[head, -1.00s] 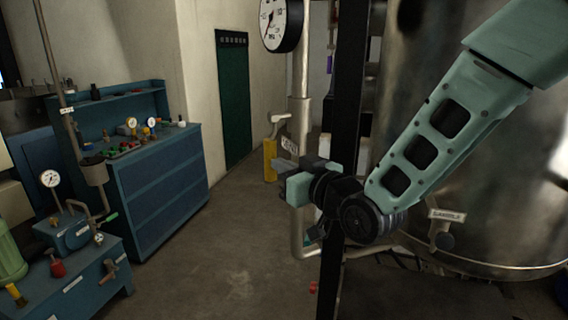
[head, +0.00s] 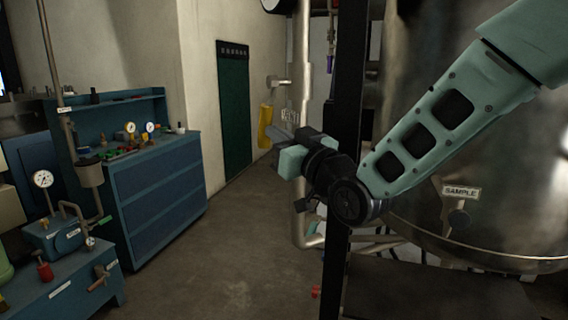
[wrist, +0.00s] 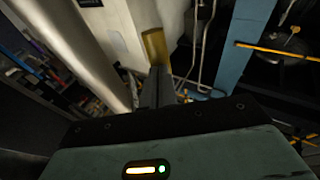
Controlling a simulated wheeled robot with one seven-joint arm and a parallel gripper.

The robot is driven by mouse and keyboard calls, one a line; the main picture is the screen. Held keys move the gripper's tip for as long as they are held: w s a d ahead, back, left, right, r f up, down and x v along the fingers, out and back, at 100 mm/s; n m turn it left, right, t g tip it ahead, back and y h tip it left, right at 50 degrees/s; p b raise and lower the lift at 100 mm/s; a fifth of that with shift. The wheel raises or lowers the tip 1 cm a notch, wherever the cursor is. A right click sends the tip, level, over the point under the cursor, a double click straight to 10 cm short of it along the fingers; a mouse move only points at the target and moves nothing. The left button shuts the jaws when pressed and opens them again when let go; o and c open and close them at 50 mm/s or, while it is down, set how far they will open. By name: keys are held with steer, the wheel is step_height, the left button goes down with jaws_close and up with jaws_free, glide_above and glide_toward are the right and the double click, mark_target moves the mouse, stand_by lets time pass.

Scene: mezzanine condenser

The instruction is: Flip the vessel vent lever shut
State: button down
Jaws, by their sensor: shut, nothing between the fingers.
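The vent lever (head: 265,127) is a yellow handle hanging down beside a pale pipe, below a small grey fitting. A partly covered label (head: 287,117) beside it seems to read VENT. My gripper (head: 274,133) is shut and empty, with its grey fingertips at or very near the lower part of the yellow handle. In the wrist view the yellow lever (wrist: 155,46) stands just beyond the shut fingertips of my gripper (wrist: 158,70). I cannot tell whether they touch. The fingers hide the handle's lower end in the wrist view.
A dark upright post (head: 347,110) stands close to my wrist. The large metal vessel (head: 470,215) with a SAMPLE label (head: 461,192) fills the right. A blue workbench (head: 160,185) with gauges stands at the left. The floor between is clear.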

steer(key=shift+w+a+f+t+y+b, duration=0.15)
steer(key=shift+w+a+t+b, duration=0.2)
steer(key=shift+b, duration=0.65)
steer(key=shift+w+r+t+y+b, duration=0.15)
steer(key=shift+w+b, duration=0.3)
steer(key=shift+b, duration=0.6)
steer(key=shift+w+a+f+t+y+b, duration=0.2)
steer(key=shift+w+b, duration=0.2)
steer(key=shift+b, duration=0.6)
steer(key=shift+w+a+r, duration=0.1)
steer(key=shift+r, duration=0.05)
